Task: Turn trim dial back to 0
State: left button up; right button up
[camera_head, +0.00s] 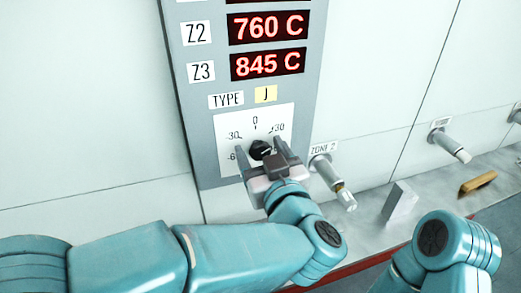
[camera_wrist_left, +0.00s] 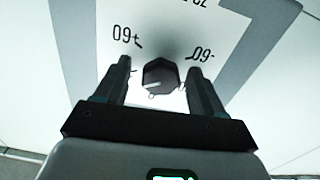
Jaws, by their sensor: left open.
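The trim dial (camera_head: 261,149) is a small black knob on a white scale plate marked -30, 0, +30, with more marks partly hidden. In the left wrist view the dial (camera_wrist_left: 160,75) appears with the scale upside down. A pale mark on the knob points toward the left there, on the +60 side, off the 0; its exact reading is unclear. My left gripper (camera_head: 262,153) is open, with one finger on each side of the knob; it also shows in the left wrist view (camera_wrist_left: 156,72). Gaps seem to show between fingers and knob. My right gripper is out of view.
The grey panel (camera_head: 196,120) carries red displays of 760 C and 845 C and a yellow J tag (camera_head: 266,94). A probe labelled ZONE 2 (camera_head: 333,180) sticks out just right of my left gripper. A grey block (camera_head: 399,202) and a brownish block (camera_head: 478,184) rest on the ledge.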

pick_arm(q)
jog(key=c, duration=1.1)
jog(key=shift+o, duration=0.2)
jog(key=shift+f+n+b, duration=0.15)
jog(key=shift+n+b, duration=1.25)
jog(key=n+b, duration=0.3)
jog(key=shift+n, duration=0.3)
jog(key=n+b, duration=0.3)
jog(key=n, duration=0.1)
jog(key=shift+a+b, duration=0.1)
jog(key=shift+b, duration=0.25)
jog(key=shift+r+n+b, duration=0.25)
jog(key=shift+n+b, duration=0.1)
jog(key=shift+n, duration=0.35)
jog(key=shift+r, duration=0.1)
jog(key=o, duration=1.1)
jog(key=shift+c, duration=0.2)
